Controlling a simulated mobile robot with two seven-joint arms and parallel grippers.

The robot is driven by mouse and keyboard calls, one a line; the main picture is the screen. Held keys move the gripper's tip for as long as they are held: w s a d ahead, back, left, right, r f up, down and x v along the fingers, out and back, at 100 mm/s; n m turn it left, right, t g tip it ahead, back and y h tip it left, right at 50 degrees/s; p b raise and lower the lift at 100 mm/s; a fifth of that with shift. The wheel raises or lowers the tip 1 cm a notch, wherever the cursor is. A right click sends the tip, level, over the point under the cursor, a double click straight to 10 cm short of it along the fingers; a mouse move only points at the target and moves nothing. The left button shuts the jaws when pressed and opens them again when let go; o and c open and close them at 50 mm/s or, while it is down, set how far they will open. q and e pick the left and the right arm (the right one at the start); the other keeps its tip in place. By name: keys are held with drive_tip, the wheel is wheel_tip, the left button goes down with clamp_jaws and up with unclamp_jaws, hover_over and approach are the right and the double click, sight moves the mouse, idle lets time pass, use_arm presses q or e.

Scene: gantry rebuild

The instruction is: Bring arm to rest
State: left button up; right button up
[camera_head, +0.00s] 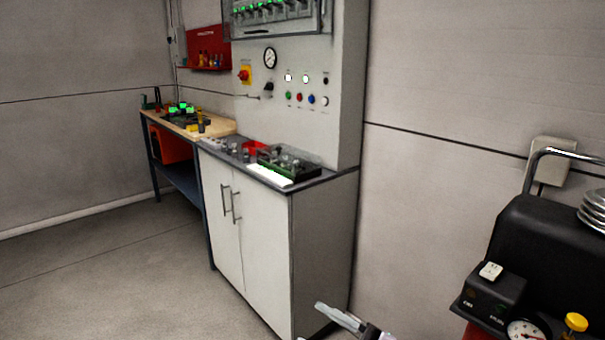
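A pale grey gripper part (340,318), apparently my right gripper, pokes in at the bottom edge, right of centre. It points up and to the left, in front of the foot of the white cabinet (262,240). Only its tip end shows and the rest is cut off by the frame, so I cannot tell whether it is open or shut. I see nothing held at the visible tip. My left gripper is not in view.
A control panel (300,130) rises behind the cabinet's dark worktop, which carries a green-edged tray (262,166) of parts. A workbench (225,127) stands farther left. A black machine with a gauge (525,330) fills the lower right. The floor (120,270) at left is clear.

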drive_tip(key=s+d+f+m+h+p, duration=0.1)
drive_tip(key=s+d+f+m+h, duration=0.7)
drive_tip(key=f, duration=0.3)
drive_tip(key=s+d+f+m+t+h, duration=0.1)
drive_tip(key=s+d+f+m+h, duration=0.7)
drive_tip(key=s+d+f+m, duration=0.1)
wheel_tip(320, 180, down, 2)
drive_tip(key=shift+s+f+m+h+p, duration=0.15)
drive_tip(key=shift+s+m+h+p, duration=0.2)
drive_tip(key=shift+m, duration=0.55)
